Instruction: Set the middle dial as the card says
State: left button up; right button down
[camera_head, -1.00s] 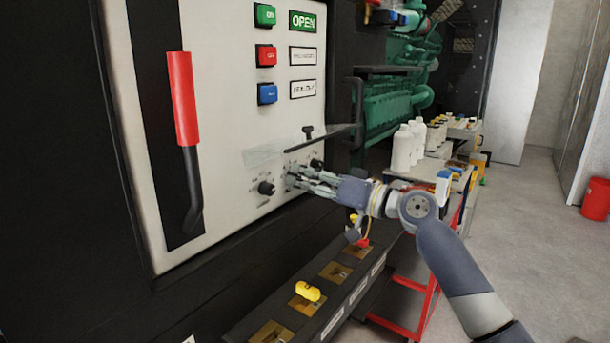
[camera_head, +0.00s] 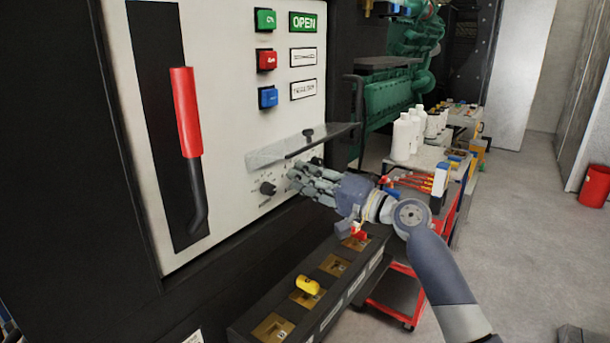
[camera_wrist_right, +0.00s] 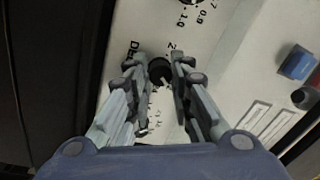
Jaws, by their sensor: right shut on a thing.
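A row of black dials sits low on the pale panel (camera_head: 238,120). The left dial (camera_head: 267,188) and the right dial (camera_head: 317,162) show in the head view; the middle one is hidden there behind my right gripper (camera_head: 298,179). In the right wrist view the middle dial (camera_wrist_right: 160,70) is between the two fingers of my right gripper (camera_wrist_right: 160,78), which is shut on it. Its pointer setting is too small to read. The left dial (camera_wrist_right: 190,8) is cut off at that view's top. No readable card shows. My left gripper is not in view.
A clear flap (camera_head: 300,146) stands out over the dials, just above my right gripper. A red-handled lever (camera_head: 185,112) is at left. A dark ledge (camera_head: 318,292) with a yellow key-like piece (camera_head: 307,285) lies below. A red cart (camera_head: 405,290) stands at right.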

jog(key=shift+d+r, duration=0.1)
jog(key=shift+r, duration=0.05)
jog(key=c, duration=1.4)
grip_release()
jog(key=shift+w, duration=0.1)
jog(key=v, duration=1.2)
